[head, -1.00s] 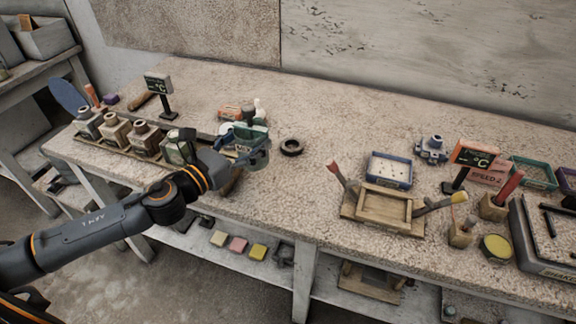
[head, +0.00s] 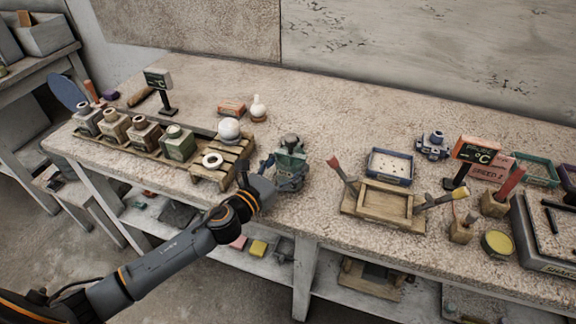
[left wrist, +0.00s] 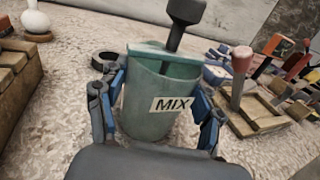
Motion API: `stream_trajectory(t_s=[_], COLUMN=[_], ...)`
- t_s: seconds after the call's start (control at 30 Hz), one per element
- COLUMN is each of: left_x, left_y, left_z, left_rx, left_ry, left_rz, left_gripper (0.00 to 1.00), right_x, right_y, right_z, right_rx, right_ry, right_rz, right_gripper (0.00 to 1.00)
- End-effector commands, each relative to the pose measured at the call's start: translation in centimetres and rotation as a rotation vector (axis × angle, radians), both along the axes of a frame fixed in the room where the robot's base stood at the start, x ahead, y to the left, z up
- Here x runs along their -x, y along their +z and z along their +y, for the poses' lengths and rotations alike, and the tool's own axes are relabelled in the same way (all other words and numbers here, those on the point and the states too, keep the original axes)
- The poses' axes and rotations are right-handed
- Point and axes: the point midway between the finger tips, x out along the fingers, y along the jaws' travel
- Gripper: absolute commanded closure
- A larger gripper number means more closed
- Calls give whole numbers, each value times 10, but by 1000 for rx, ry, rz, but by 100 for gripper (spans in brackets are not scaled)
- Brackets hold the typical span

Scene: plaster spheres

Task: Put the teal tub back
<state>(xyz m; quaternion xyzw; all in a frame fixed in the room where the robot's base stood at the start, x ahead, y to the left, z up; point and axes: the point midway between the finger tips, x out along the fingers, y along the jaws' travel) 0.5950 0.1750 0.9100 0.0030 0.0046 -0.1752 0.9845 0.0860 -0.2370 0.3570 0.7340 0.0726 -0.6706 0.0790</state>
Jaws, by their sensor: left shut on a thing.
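The teal tub (head: 291,162) is upright between the fingers of my left gripper (head: 286,177), over the bench right of the slatted wooden stand. In the left wrist view the teal tub (left wrist: 143,110) carries a MIX label (left wrist: 172,104), and a dark-handled tool (left wrist: 184,25) sticks up out of it. The blue-jointed fingers close on its two sides. I cannot tell whether its base touches the bench. My right gripper is out of view.
The slatted stand (head: 205,173) bears a white sphere (head: 229,130) and a white ring (head: 212,160). Several bottles stand in a row to its left. A wooden frame (head: 385,203) with upright handles is to the right. The bench behind the tub is open.

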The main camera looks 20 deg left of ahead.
Motion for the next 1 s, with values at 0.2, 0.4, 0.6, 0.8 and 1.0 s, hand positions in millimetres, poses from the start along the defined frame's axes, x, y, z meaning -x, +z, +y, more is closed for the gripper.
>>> stream_trajectory(t_s=[0.2,0.4,0.6,0.8,1.0], left_x=[0,0,0,7,44], left_y=[-2,-1,-1,-1,-3], left_z=[0,0,0,3,16], left_rx=[1,0,0,-1,-1], left_ry=[0,0,1,1,0], left_rz=[-2,0,0,2,4], left_gripper=[94,11,11,11,11], right_x=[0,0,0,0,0], right_y=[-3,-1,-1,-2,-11], right_z=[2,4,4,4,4], right_rx=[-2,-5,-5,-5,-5], right_ry=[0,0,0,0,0], right_rz=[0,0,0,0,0], right_gripper=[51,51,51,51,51])
